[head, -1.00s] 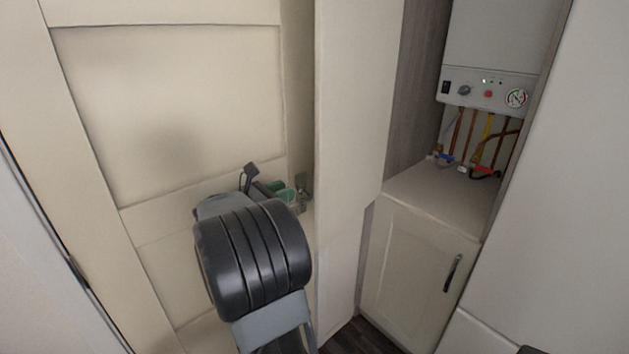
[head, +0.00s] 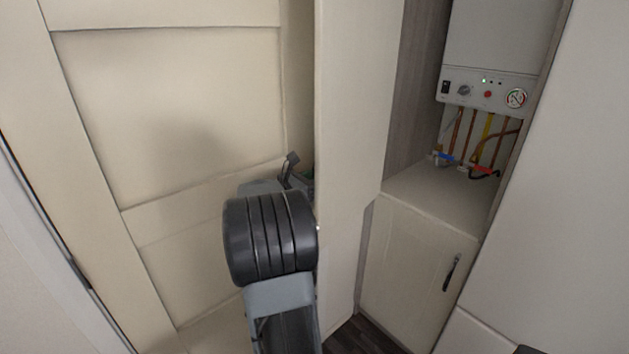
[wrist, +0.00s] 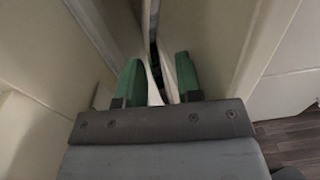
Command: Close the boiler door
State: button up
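The boiler door appears to be the tall flat cream panel (head: 352,150) swung out to the left of the boiler recess, its inner face towards me. The boiler (head: 490,60), with its knobs and gauge, is uncovered. My gripper (head: 298,178) is on the left, far side of this panel, close to its near edge, which partly hides the fingers. In the wrist view the green-padded fingers (wrist: 158,78) stand apart, with narrow pale strips and a dark gap between them. Whether they touch the door cannot be told, and no boiler door handle is clearly visible.
A large cream panelled door or wall (head: 165,110) stands close to the left of my arm, leaving a narrow space. Below the boiler is a shut lower cupboard (head: 410,260) with a dark handle. A plain pale panel (head: 560,220) stands at right. Dark floor shows below.

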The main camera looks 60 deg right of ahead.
grip_shut()
dwell(0.5)
